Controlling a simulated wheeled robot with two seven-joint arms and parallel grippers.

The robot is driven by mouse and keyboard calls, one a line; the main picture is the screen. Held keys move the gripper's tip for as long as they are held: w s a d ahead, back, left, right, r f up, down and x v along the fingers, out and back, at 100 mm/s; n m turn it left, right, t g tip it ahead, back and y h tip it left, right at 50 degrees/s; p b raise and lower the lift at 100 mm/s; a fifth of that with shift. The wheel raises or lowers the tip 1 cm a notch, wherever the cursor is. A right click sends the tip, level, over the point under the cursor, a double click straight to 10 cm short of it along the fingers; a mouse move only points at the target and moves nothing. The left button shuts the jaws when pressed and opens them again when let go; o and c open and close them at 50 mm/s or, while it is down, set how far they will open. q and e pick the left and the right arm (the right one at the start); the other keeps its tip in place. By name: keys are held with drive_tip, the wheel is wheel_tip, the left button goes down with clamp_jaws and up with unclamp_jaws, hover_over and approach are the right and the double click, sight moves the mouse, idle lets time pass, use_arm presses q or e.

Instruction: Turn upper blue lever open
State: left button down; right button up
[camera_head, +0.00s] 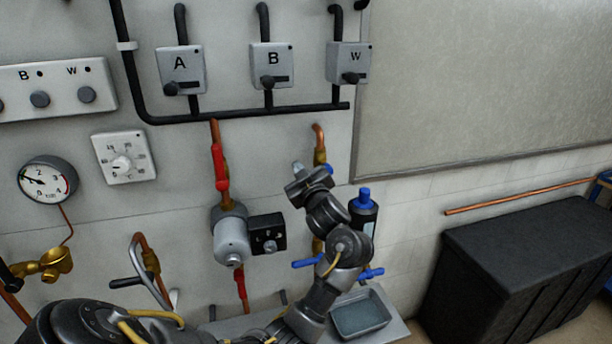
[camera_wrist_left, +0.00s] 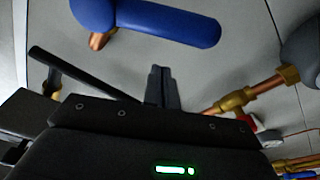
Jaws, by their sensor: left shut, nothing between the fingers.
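The upper blue lever (camera_wrist_left: 165,24) fills the top of the left wrist view, a thick rounded handle lying roughly across the picture beside a copper pipe end. In the head view only a small blue piece (camera_head: 327,168) shows behind my gripper, at the brass valve (camera_head: 320,156); the rest is hidden. My left gripper (camera_head: 298,168) is in front of that valve. In the left wrist view its fingers (camera_wrist_left: 162,84) are shut together and empty, pointing toward the lever with a visible gap in the picture. I cannot tell whether they touch it. My right gripper is not in view.
A lower blue lever (camera_head: 305,263) and a blue-topped dark bottle or filter (camera_head: 363,213) are close to my left arm. A red lever (camera_head: 220,167) and a grey pump (camera_head: 231,236) stand to the left. A grey tray (camera_head: 361,334) is below; a black bin (camera_head: 520,262) is right.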

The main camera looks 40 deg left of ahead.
use_arm(q)
drive_tip(key=f, duration=0.1)
drive_tip(key=d+f, duration=0.1)
drive_tip(key=f, duration=0.1)
drive_tip(key=shift+w+d, duration=0.35)
drive_tip(key=shift+w, duration=0.05)
drive_tip(key=shift+f+n+b, duration=0.25)
drive_tip(key=shift+n+b, duration=0.05)
drive_tip(key=shift+n, duration=0.1)
